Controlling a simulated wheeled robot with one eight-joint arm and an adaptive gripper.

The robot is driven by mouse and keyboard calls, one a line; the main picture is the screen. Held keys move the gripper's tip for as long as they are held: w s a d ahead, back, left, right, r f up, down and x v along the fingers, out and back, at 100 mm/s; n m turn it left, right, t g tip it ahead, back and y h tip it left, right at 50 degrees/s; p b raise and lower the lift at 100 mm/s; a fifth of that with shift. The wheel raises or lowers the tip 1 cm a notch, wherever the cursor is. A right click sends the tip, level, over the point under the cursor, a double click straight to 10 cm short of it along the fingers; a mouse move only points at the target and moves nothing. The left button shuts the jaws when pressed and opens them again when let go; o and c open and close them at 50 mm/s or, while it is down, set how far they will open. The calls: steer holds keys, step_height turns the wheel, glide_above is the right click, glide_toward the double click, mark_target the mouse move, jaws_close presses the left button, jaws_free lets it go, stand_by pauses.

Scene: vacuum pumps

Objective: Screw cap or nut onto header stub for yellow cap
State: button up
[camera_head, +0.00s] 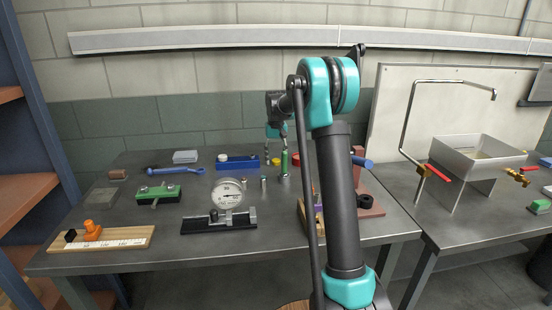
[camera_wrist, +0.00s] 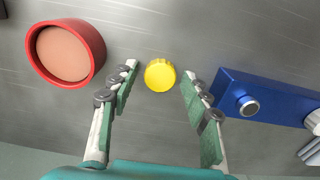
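The yellow cap (camera_wrist: 160,75) is a small ribbed disc lying on the grey bench top. It also shows in the head view (camera_head: 276,161), near the back of the bench. My gripper (camera_wrist: 160,70) is open and empty, its two green-padded fingers on either side of the cap, with a gap on both sides. In the head view my gripper (camera_head: 275,158) points down at the cap. A blue block (camera_wrist: 270,98) with metal stubs is right of the cap in the wrist view; the block also shows in the head view (camera_head: 230,163). Which stub belongs to the yellow cap I cannot tell.
A red round container (camera_wrist: 66,53) is close left of my gripper in the wrist view. A dial gauge stand (camera_head: 222,205), a green-topped fixture (camera_head: 158,193) and a blue wrench (camera_head: 175,170) are on the bench. My arm hides part of its right side.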

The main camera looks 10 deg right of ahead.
jaws_close()
steer(key=shift+r, duration=3)
